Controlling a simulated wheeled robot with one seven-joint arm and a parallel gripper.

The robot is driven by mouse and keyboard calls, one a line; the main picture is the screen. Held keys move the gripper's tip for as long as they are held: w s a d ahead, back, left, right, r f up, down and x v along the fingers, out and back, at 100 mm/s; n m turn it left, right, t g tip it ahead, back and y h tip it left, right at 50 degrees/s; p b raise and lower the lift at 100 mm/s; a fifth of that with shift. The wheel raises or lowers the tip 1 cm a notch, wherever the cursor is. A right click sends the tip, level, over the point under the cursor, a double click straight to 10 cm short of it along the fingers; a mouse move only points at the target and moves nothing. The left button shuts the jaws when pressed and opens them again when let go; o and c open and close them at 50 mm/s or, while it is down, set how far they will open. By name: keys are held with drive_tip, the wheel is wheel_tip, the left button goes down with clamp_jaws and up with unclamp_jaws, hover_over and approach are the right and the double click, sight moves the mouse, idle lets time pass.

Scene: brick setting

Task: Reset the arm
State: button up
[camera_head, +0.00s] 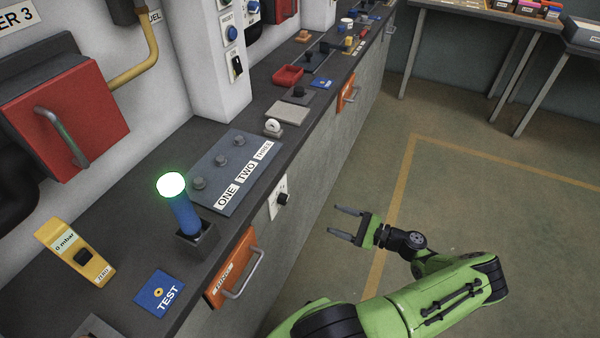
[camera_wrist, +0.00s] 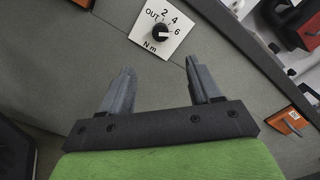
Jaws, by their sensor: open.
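My green arm reaches in from the bottom right of the head view, beside the counter front. My gripper (camera_head: 347,224) is open, its two grey fingers apart and pointing left toward the counter's front face. In the wrist view my gripper (camera_wrist: 158,82) is open with nothing between the fingers. Beyond the fingertips is a white plate with a black knob (camera_wrist: 160,33), marked OUT, 2, 4, 6 and N m. The same knob (camera_head: 283,199) shows on the counter front in the head view. The fingers are apart from it.
The counter (camera_head: 262,95) holds a blue torch with a lit top (camera_head: 185,215), a yellow meter (camera_head: 75,255), a blue TEST plate (camera_head: 160,291) and a ONE TWO THREE panel (camera_head: 215,190). An orange drawer handle (camera_head: 245,270) juts from the front. The floor (camera_head: 480,200) to the right is clear.

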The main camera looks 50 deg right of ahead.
drive_tip(key=w+a+r+n+g+h+p, duration=0.15)
drive_tip(key=w+a+r+n+g, duration=0.25)
drive_tip(key=a+r+n+g, duration=0.55)
drive_tip(key=w+a+r+n+g+p, duration=0.35)
drive_tip(key=a+r+n+g, duration=0.25)
drive_tip(key=a+r, duration=0.5)
drive_tip(key=s+a+r+n+t+h+p, duration=0.1)
drive_tip(key=s+a+r+n, duration=0.3)
drive_tip(key=r, duration=0.4)
drive_tip(key=s+a+r+n+t+h+p, duration=0.2)
drive_tip(key=s+a+r+n+t+h, duration=0.1)
drive_tip(key=s+a+r, duration=0.3)
wheel_tip(320, 180, up, 3)
drive_tip(key=shift+s+a+r+n+h, duration=0.1)
drive_tip(key=shift+s+a+n+h, duration=0.3)
drive_tip(key=shift+s, duration=0.7)
